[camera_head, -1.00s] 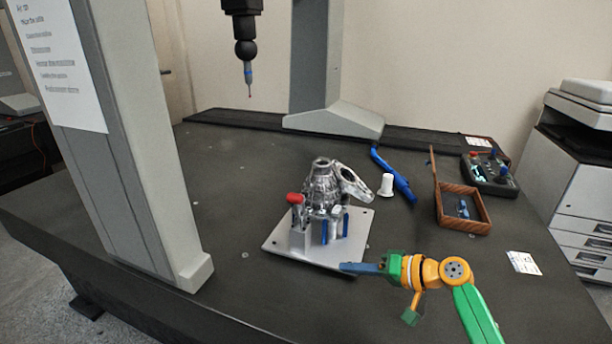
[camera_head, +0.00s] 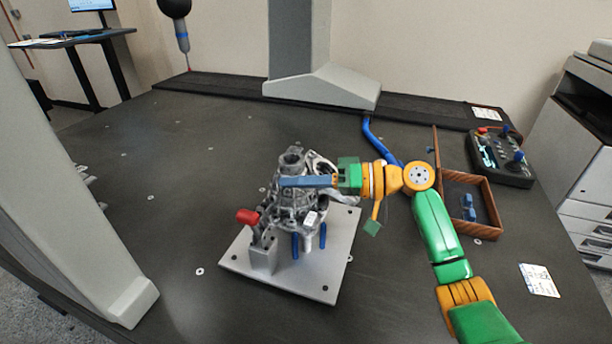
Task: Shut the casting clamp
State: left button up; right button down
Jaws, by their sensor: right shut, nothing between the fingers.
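The grey metal casting (camera_head: 289,200) stands on a light metal plate (camera_head: 318,285). The clamp (camera_head: 263,255) stands at the plate's front left, beside the casting. Its red-tipped handle (camera_head: 247,216) points up and leans to the left. My right gripper (camera_head: 284,182) comes from the right with its blue fingers shut and empty. The fingers lie across the upper front of the casting in the picture, above and right of the red tip; I cannot tell whether they touch the casting. My left gripper is not in view.
A wooden box (camera_head: 489,218) and a control box (camera_head: 503,158) stand at the right. A blue bent tool (camera_head: 378,143) lies behind my gripper. Grey gantry columns stand at the left (camera_head: 65,210) and back (camera_head: 321,86). The table (camera_head: 190,180) left of the plate is clear.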

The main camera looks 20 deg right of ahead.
aim_at(252, 223)
jog(key=w+a+f+p, duration=0.1)
jog(key=a+f+p, duration=0.1)
jog(key=a, duration=0.4)
jog(key=shift+f+p, duration=0.35)
jog(key=shift+f, duration=0.5)
